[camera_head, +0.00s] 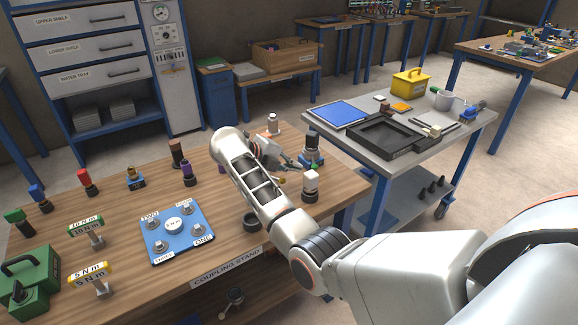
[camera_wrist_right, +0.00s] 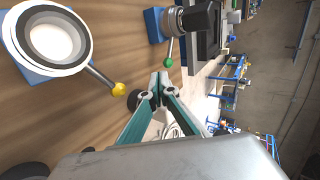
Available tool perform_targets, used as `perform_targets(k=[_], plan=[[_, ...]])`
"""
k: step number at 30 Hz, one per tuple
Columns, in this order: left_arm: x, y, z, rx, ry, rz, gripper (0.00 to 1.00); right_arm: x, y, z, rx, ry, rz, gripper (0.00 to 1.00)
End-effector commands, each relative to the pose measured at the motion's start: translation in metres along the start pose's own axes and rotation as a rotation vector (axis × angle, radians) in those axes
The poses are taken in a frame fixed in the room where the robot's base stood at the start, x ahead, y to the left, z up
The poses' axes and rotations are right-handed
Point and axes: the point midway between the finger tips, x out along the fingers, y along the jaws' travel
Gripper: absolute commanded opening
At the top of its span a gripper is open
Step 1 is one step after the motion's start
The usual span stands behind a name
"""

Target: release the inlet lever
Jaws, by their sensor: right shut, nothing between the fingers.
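My right gripper (camera_head: 292,163) is over the far right part of the coupling stand table, its fingers together and empty. In the right wrist view its closed fingertips (camera_wrist_right: 160,84) lie between two levers, apart from the yellow knob. One lever with a yellow knob (camera_wrist_right: 119,89) comes from a white-topped fitting (camera_wrist_right: 55,38) on a blue base. The other lever with a green knob (camera_wrist_right: 169,62) comes from a dark fitting (camera_wrist_right: 193,20). In the head view these fittings are the white-topped one (camera_head: 311,182) and the dark one (camera_head: 312,146). I cannot tell which lever is the inlet lever.
A blue plate (camera_head: 178,248) with several knobs lies mid-table. Torque tools labelled 10 N m (camera_head: 87,229) and 5 N m (camera_head: 92,275) and a green case (camera_head: 30,282) are at left. A grey cart (camera_head: 470,127) with a black tray stands at right, beyond the table.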

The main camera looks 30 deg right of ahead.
Motion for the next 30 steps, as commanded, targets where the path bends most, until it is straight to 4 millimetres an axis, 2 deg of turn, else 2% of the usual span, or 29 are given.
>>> perform_targets(k=[3,10,24,30], plan=[[0.002,0.001,0.005,-0.001,-0.004,0.001,0.4,0.023,0.001,-0.001,-0.001,0.003,-0.003,0.0],[0.004,0.002,0.011,-0.001,-0.007,0.002,0.4,0.049,0.001,0.0,-0.001,0.001,-0.002,0.0],[0.004,0.002,0.01,-0.001,-0.007,0.001,0.4,0.054,-0.001,0.0,0.0,-0.001,0.0,0.0],[-0.004,-0.002,-0.008,0.002,0.003,-0.002,0.4,0.06,-0.01,-0.012,0.002,-0.001,0.002,0.0]])
